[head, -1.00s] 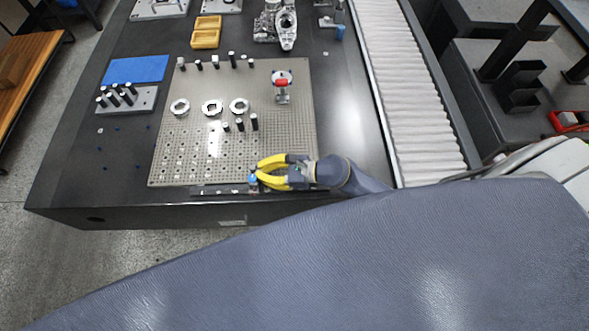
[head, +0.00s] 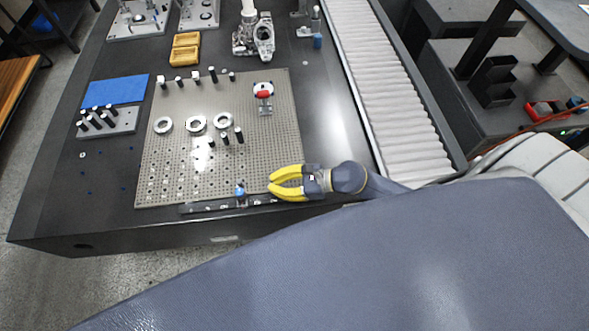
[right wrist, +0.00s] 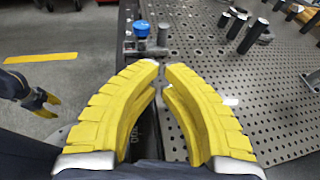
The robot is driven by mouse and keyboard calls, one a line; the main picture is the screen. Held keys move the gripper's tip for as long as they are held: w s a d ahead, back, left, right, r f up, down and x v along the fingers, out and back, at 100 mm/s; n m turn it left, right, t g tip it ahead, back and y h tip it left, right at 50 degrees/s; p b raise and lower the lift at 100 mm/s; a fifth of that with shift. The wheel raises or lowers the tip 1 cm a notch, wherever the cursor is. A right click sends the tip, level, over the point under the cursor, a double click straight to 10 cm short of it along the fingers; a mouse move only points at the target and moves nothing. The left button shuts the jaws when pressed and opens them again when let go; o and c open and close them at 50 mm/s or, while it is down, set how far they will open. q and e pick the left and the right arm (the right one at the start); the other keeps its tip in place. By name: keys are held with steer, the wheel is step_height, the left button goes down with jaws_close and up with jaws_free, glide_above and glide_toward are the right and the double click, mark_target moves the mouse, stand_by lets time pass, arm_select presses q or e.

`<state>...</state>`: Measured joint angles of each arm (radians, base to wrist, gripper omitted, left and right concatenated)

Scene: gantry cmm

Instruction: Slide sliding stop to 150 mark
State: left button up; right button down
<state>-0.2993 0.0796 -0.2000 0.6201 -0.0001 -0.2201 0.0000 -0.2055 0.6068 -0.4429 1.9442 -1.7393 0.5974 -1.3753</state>
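The sliding stop (head: 240,193), with a blue knob on top, stands on the dark rail (head: 200,208) along the front edge of the perforated plate. Its knob also shows in the right wrist view (right wrist: 141,29), beyond the fingertips. The scale marks are too small to read in the head view. My right gripper (head: 270,185) has yellow fingers and is to the right of the stop, apart from it. A narrow gap shows between its tips in the right wrist view (right wrist: 161,67), with nothing between them. My left gripper (right wrist: 45,103) shows small at the left there, away from the table.
The perforated plate (head: 180,145) carries several dark pins, metal rings (head: 196,123) and a red-topped clamp (head: 263,95). A blue mat (head: 115,90) and yellow trays (head: 185,48) lie farther back. A conveyor (head: 385,85) runs along the table's right side.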

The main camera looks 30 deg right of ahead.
mark_target(243, 185)
steer(key=v, duration=0.4)
steer(key=shift+s+d+r, duration=0.1)
steer(key=shift+s+d, duration=0.1)
steer(key=shift+d, duration=0.15)
steer(key=c, duration=2.1)
jaws_free()
steer(key=shift+s+d+r, duration=0.1)
steer(key=shift+s+d, duration=0.05)
steer(key=shift+d, duration=0.1)
steer(key=shift+a+r, duration=0.1)
jaws_close()
steer(key=shift+w+a, duration=0.85)
steer(key=shift+a, duration=0.3)
steer(key=shift+x, duration=5)
steer(key=shift+w+a, duration=0.2)
steer(key=shift+a, duration=0.45)
steer(key=shift+d, duration=0.1)
